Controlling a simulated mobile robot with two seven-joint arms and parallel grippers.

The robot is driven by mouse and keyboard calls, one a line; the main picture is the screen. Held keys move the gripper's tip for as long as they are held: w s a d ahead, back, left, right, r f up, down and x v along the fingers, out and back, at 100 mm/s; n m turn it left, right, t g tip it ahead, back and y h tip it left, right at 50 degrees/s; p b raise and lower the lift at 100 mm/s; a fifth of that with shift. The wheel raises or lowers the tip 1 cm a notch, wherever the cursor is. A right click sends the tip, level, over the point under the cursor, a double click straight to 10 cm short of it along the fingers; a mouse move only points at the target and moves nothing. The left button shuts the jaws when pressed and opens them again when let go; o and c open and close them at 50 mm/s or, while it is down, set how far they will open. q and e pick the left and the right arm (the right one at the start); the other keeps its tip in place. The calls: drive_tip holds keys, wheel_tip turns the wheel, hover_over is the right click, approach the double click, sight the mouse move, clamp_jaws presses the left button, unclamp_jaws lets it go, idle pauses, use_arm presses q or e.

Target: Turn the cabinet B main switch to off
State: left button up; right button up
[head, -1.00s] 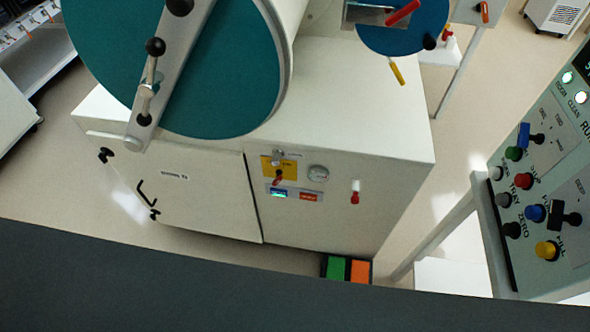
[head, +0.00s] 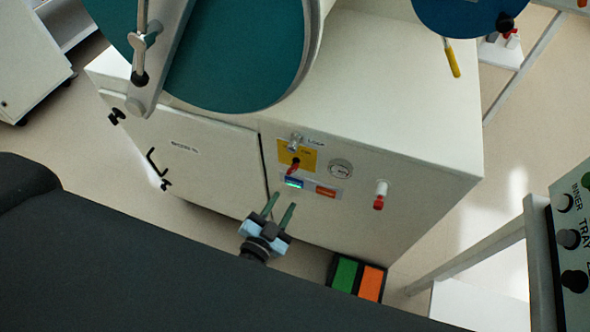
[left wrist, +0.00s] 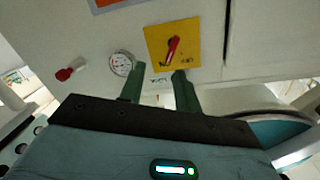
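The main switch is a red handle (head: 293,166) on a yellow plate (head: 309,154) on the front of the white cabinet. In the left wrist view the red handle (left wrist: 172,48) sits slightly tilted on the yellow plate (left wrist: 153,40); its small lettering is unreadable. My left gripper (head: 281,204) is in front of the cabinet, below the plate in the head view. Its two green fingers are apart with nothing between them; they also show in the left wrist view (left wrist: 157,80), clear of the handle. My right gripper is out of view.
Beside the plate are a round gauge (head: 340,169) and a red-tipped white knob (head: 380,195). A small lit display (head: 294,183) and an orange label (head: 326,192) sit below. A green and orange pedal box (head: 357,278) is on the floor. A control panel (head: 567,250) stands at right.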

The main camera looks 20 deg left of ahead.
sight(292, 171)
use_arm(q)
drive_tip(key=shift+w+a+r+t+y, duration=0.15)
drive_tip(key=shift+w+y, duration=0.1)
drive_tip(key=shift+w, duration=0.3)
drive_tip(key=shift+w+a+f+t+y, duration=0.1)
drive_tip(key=shift+w+a+y, duration=0.15)
drive_tip(key=shift+w, duration=0.3)
drive_tip(key=shift+w+a+r+t+y, duration=0.15)
drive_tip(key=shift+w+y, duration=0.15)
drive_tip(key=shift+w, duration=0.25)
drive_tip(key=shift+w+d+f+b, duration=0.1)
drive_tip(key=shift+w+b, duration=0.25)
drive_tip(key=shift+w, duration=1.6)
drive_tip(key=shift+w+d+b, duration=0.1)
drive_tip(key=shift+w+b, duration=0.25)
drive_tip(key=shift+w, duration=1.55)
clamp_jaws()
